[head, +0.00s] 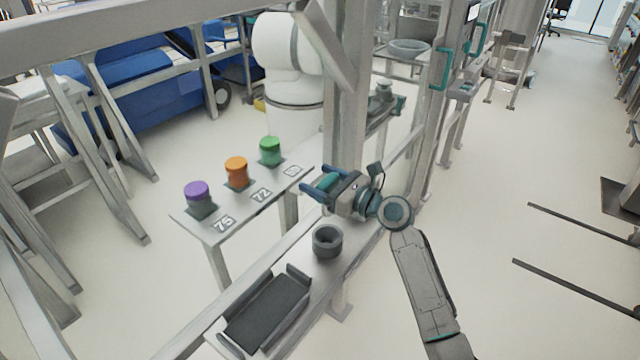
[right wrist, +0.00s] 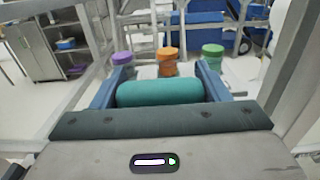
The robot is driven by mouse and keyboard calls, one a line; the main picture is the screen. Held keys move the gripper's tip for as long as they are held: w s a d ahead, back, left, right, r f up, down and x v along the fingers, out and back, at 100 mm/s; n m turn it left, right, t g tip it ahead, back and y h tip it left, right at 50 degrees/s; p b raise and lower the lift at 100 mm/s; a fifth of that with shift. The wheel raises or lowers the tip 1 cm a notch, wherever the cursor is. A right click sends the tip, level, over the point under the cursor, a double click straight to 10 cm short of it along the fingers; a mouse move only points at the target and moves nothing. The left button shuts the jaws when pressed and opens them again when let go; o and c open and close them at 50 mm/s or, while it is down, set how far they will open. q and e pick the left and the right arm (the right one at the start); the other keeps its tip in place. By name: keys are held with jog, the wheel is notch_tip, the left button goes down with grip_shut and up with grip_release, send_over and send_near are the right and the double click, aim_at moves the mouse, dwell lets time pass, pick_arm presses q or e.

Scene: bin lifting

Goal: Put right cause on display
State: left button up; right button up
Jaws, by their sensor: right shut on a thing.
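My right gripper (head: 318,181) is shut on a teal cylinder (right wrist: 160,93), which lies crosswise between its blue fingers and is held above the bench. The cylinder also shows in the head view (head: 329,184). A small raised shelf (head: 213,236) carries a purple-topped cylinder (head: 197,190), an orange cylinder (head: 236,168) and a green cylinder (head: 270,147), each on a dark square. Number labels lie in front of them; I read 75 and 72, and the third is unclear. My gripper is at the right of this shelf, apart from it. My left gripper is not in view.
A dark hollow ring-shaped cup (head: 327,250) stands on the lower bench below my gripper. A dark tray (head: 265,312) lies at the bench's near end. A grey upright post (head: 346,90) rises close behind my gripper. Open floor lies to the right.

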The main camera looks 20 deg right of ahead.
jog(key=shift+w+d+f+b, duration=0.25)
jog(key=shift+f+b, duration=0.15)
jog(key=shift+f, duration=0.15)
jog(key=shift+f+b, duration=0.35)
pick_arm(q)
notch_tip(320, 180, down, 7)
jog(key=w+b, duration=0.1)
jog(key=b, duration=0.4)
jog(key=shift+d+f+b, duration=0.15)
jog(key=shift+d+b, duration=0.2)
pick_arm(e)
notch_tip(320, 180, down, 6)
jog(key=shift+s+a+f, duration=0.1)
jog(key=shift+f, duration=0.25)
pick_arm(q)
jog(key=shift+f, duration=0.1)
pick_arm(e)
jog(key=shift+f, duration=0.75)
pick_arm(q)
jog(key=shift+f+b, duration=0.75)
jog(key=shift+b, duration=0.1)
pick_arm(e)
jog(key=shift+f, duration=1.3)
